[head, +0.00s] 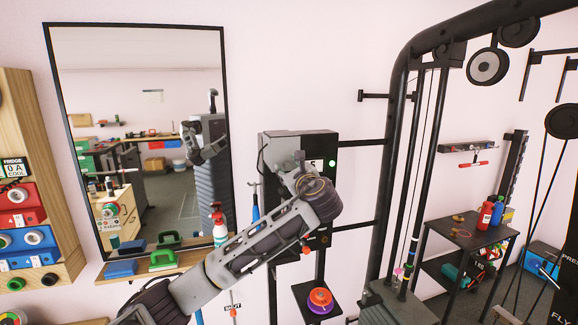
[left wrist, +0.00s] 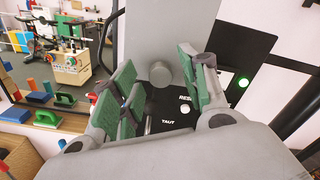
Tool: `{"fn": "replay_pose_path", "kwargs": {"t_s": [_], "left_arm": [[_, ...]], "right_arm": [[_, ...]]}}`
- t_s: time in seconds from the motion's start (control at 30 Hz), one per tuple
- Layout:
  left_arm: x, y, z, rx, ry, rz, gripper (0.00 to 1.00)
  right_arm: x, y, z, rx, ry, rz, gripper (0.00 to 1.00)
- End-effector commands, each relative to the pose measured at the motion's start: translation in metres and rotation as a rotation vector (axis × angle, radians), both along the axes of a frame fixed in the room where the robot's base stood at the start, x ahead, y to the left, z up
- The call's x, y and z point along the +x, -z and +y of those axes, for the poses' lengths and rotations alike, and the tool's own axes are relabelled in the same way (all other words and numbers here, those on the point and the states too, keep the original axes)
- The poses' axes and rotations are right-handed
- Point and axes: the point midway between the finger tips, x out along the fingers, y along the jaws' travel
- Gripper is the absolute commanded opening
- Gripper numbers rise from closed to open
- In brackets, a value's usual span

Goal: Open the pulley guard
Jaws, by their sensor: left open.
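The pulley guard appears to be the grey cover (head: 283,152) on a black wall unit in the head view. In the left wrist view the grey cover (left wrist: 168,25) fills the top middle, with a round grey knob (left wrist: 160,73) at its lower end. My left gripper (head: 297,168) is in front of the cover and hides part of it. In the left wrist view my left gripper (left wrist: 158,78) has its green-padded fingers spread on either side of the knob, with nothing held. Whether they touch the knob cannot be told. My right gripper is not in view.
The black unit (left wrist: 250,47) carries a lit green lamp (head: 332,163) and partly hidden lettering. A dark gym frame (head: 396,150) stands close on the right. A mirror (head: 140,60) and a shelf with a spray bottle (head: 218,222) are on the left.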

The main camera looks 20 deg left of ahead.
Motion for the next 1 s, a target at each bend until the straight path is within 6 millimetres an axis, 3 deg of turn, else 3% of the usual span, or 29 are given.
{"fn": "replay_pose_path", "kwargs": {"t_s": [0.47,0.83,1.0], "left_arm": [[0.0088,0.0004,0.0059,-0.001,0.000,0.000,0.44],[0.0085,0.0006,0.0059,0.000,0.000,0.001,0.00],[0.0086,0.0007,0.0059,0.000,0.000,0.001,0.00]], "right_arm": [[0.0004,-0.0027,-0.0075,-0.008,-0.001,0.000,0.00],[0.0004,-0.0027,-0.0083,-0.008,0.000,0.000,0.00],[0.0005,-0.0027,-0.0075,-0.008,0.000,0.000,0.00]]}}
